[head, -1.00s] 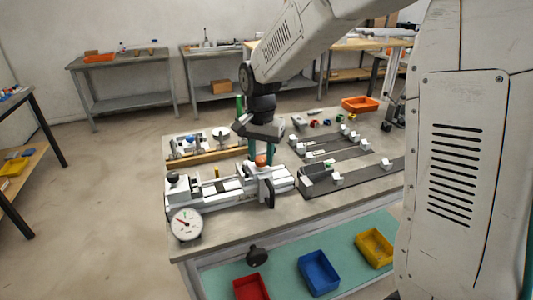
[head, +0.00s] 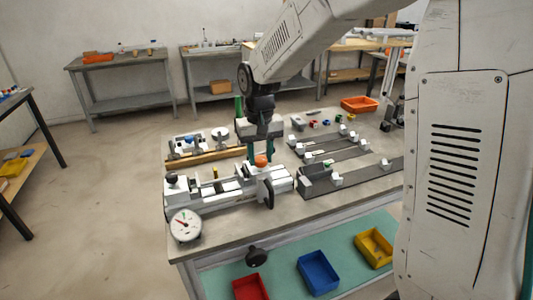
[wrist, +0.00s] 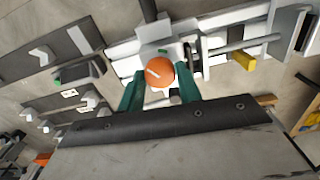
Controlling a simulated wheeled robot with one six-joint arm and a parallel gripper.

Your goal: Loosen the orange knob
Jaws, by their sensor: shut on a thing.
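The orange knob (wrist: 160,72) sits on top of the white frame jig (head: 205,188), near its right end, and has a pale line mark on its face. It also shows in the head view (head: 261,161). My gripper (wrist: 160,88) comes down over the knob, with a green finger on each side of it. The fingers are shut on the knob. In the head view my gripper (head: 262,155) hides part of the knob's far side.
A round dial gauge (head: 186,225) stands at the jig's front left. Dark rails with white blocks (head: 338,179) lie to the right. Red, blue (head: 319,272) and yellow bins sit on the lower shelf.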

